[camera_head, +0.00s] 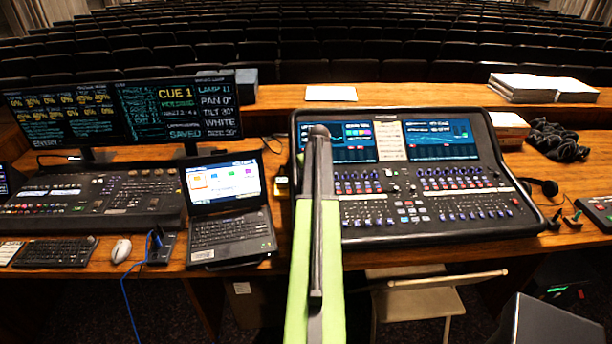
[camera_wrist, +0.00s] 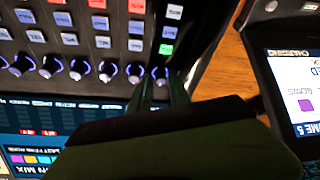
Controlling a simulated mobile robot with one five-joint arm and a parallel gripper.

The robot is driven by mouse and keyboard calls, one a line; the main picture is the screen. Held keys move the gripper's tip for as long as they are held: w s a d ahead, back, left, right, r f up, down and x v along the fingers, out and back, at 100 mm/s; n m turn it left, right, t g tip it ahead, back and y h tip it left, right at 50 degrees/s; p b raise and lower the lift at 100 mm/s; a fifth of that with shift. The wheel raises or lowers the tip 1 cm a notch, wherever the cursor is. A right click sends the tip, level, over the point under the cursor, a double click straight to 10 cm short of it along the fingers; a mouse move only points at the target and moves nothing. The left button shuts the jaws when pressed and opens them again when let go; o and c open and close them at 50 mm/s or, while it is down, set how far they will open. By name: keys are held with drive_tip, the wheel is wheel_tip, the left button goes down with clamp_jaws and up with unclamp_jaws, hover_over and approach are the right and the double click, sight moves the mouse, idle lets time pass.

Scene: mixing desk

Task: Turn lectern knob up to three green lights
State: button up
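The mixing desk (camera_head: 400,236) stands right of centre in the head view, with rows of small knobs below its screens. I cannot read which is the lectern knob. My gripper (camera_wrist: 161,80) has its two fingers apart at the right end of this row, around or just in front of the last knob (camera_wrist: 159,73); contact cannot be told. In the head view my arm hides the fingertips. One small button (camera_wrist: 165,49) glows green above that knob; no row of three green lights is clear.
A laptop (camera_head: 232,228) stands left of my arm. A lighting console (camera_head: 95,200) and two monitors (camera_head: 180,108) stand farther left. In the wrist view, a device with a lit screen (camera_wrist: 300,80) lies to the right, past a strip of bare wood (camera_wrist: 232,62).

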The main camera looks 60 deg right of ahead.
drive_tip(key=shift+s+a+r+p, duration=0.1)
drive_tip(key=shift+a+r+p, duration=0.05)
drive_tip(key=shift+r+p, duration=0.3)
drive_tip(key=p+v, duration=1.5)
drive_tip(key=v, duration=0.1)
drive_tip(key=shift+s+a+r, duration=0.15)
drive_tip(key=shift+a, duration=0.05)
